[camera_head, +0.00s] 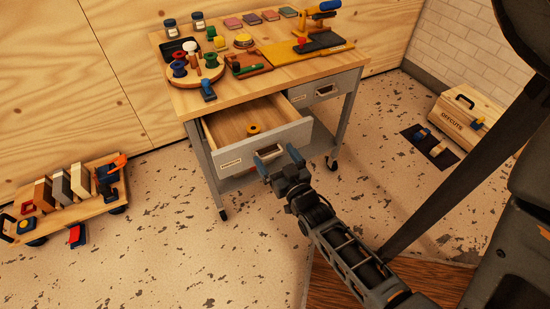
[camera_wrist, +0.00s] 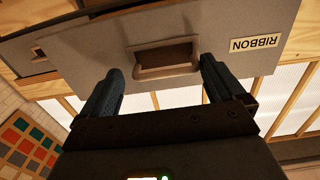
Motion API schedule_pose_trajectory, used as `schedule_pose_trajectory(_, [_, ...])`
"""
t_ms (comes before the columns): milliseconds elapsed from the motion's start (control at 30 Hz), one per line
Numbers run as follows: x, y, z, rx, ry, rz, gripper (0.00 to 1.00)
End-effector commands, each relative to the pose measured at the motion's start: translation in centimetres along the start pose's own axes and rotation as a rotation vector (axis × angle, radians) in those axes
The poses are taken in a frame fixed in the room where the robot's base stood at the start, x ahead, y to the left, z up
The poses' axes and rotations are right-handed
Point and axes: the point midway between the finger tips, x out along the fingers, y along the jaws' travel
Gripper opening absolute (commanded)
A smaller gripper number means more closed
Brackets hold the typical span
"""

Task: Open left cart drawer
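The cart (camera_head: 175,98) has a wooden top and grey metal sides and legs. Its left drawer (camera_head: 232,148) is pulled out, and a small yellow-orange ring-shaped item (camera_head: 253,129) lies inside. The drawer's grey front also shows in the wrist view (camera_wrist: 225,68), with a recessed handle (camera_wrist: 165,60) and a label reading RIBBON (camera_wrist: 255,43). My gripper (camera_head: 279,156) is just in front of the drawer front, near the handle. In the wrist view its two fingers (camera_wrist: 160,85) are apart, one to each side of the handle, with nothing between them.
The right drawer (camera_head: 325,88) is shut. Spools, jars and tools crowd the cart top. A low wooden trolley (camera_head: 75,206) stands at the left. A wooden box (camera_head: 466,118) and a dark mat (camera_head: 436,151) lie at the right. The floor in front is clear.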

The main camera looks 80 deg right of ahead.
Motion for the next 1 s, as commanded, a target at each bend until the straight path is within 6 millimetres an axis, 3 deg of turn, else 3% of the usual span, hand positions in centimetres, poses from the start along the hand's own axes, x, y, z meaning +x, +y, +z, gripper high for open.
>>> schedule_pose_trajectory(267, [-0.4, -0.2, 0.1, 0.0, -0.002, -0.005, 0.96])
schedule_pose_trajectory(700, [-6.7, -0.1, 0.1, 0.0, -0.002, -0.003, 0.96])
schedule_pose_trajectory(1000, [-7.8, -0.1, 0.0, 0.0, 0.0, -0.002, 0.96])
